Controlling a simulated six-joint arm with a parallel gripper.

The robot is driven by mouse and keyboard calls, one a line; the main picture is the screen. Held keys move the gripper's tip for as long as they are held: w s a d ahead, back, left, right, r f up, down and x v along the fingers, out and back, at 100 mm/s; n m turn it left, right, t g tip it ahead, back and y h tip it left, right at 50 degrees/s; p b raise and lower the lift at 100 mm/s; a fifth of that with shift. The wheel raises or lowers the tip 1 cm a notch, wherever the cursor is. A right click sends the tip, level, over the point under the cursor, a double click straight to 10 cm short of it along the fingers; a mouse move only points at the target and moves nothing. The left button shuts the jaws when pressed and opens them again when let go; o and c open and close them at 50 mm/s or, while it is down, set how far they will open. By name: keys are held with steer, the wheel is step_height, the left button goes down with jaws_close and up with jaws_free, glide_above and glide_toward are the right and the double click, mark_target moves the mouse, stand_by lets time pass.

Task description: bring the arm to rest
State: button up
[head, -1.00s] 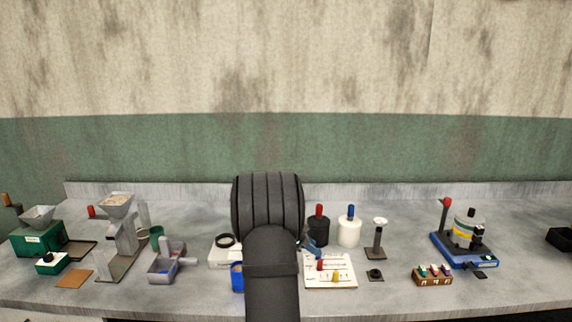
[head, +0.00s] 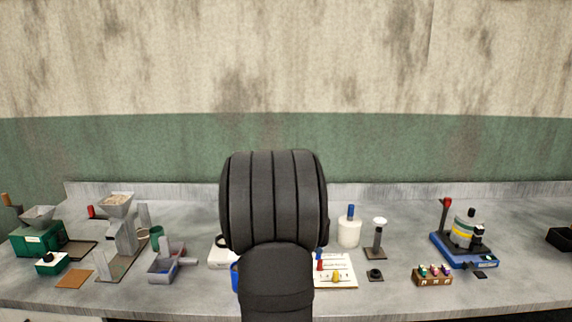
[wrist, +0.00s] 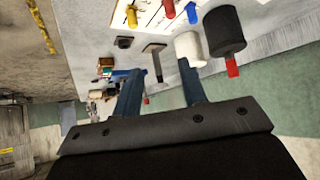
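My arm fills the middle of the head view and hides my gripper there. In the wrist view my gripper (wrist: 159,70) shows two blue fingers standing apart, with nothing held between them. Past the fingers the wrist view shows the bench tilted, with a black bottle with a red top (wrist: 224,30) and a white bottle (wrist: 189,48) near the right finger. A dark post on a base (wrist: 156,58) shows between the fingers, farther off.
In the head view, a white board with coloured pegs (head: 345,283), a white bottle (head: 349,233), a stand (head: 376,240) and a blue-based device (head: 465,252) lie right of my arm.

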steer(key=shift+s+d+f+n, duration=0.1)
steer(key=shift+d+f+n, duration=0.25)
steer(key=shift+f, duration=0.2)
